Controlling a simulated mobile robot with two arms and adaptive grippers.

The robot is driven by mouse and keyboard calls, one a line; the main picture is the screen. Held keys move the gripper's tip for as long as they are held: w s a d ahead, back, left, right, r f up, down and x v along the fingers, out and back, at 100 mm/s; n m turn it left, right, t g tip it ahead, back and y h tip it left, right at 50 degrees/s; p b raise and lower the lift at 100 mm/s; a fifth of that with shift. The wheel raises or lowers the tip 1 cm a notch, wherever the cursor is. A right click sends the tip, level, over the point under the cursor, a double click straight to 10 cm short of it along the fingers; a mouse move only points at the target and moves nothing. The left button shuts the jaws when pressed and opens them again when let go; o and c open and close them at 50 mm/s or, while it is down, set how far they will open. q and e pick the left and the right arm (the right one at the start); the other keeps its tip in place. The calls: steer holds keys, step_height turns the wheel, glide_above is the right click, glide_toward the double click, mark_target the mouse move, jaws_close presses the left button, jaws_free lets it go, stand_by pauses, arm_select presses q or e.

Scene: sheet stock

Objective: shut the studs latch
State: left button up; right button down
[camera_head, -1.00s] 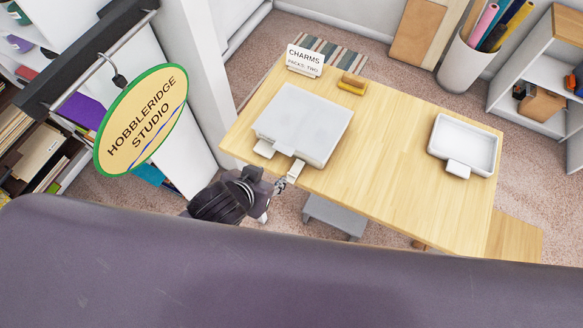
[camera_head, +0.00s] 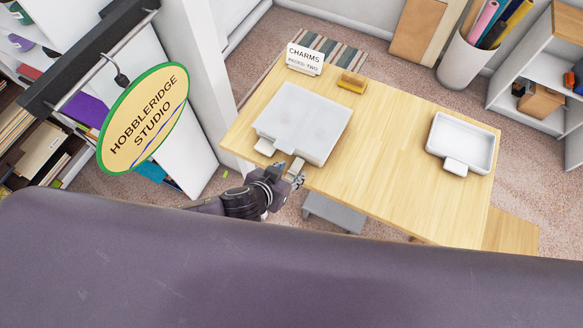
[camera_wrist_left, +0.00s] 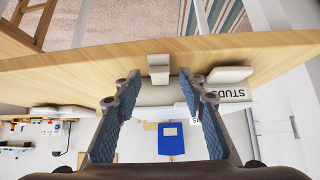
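A pale grey, flat closed box (camera_head: 302,122) lies on the wooden table near its left front edge. Two small pale tabs stick out at its front side, a left one (camera_head: 265,147) and a right one (camera_head: 296,167). In the left wrist view a "STUDS" label (camera_wrist_left: 231,95) sits beside one pale tab (camera_wrist_left: 229,75); the other tab (camera_wrist_left: 158,68) stands just beyond my fingertips. My left gripper (camera_wrist_left: 158,90) is open and empty, its fingers apart in front of that middle tab. In the head view the left gripper (camera_head: 297,180) is at the table's front edge, close to the right tab.
A white tray (camera_head: 463,143) with a front tab stands at the table's right. A "CHARMS" sign (camera_head: 305,58) and a yellow-brown block (camera_head: 352,82) are at the back. A grey stool (camera_head: 335,213) is below the front edge. The table's middle is clear.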

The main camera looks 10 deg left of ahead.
arm_select(q)
steer(key=shift+x, duration=0.75)
jaws_close()
steer(key=shift+r, duration=0.1)
steer(key=shift+w+d+r+g+y, duration=0.1)
steer(key=shift+w+r+g+y, duration=0.25)
steer(key=shift+g, duration=0.45)
steer(key=shift+d+r+g+y, duration=0.1)
steer(key=shift+r+g+y, duration=0.15)
steer(key=shift+g, duration=0.35)
steer(key=shift+r+g+y, duration=0.15)
steer(key=shift+g+y, duration=0.05)
steer(key=shift+g, duration=0.4)
steer(key=shift+f, duration=0.1)
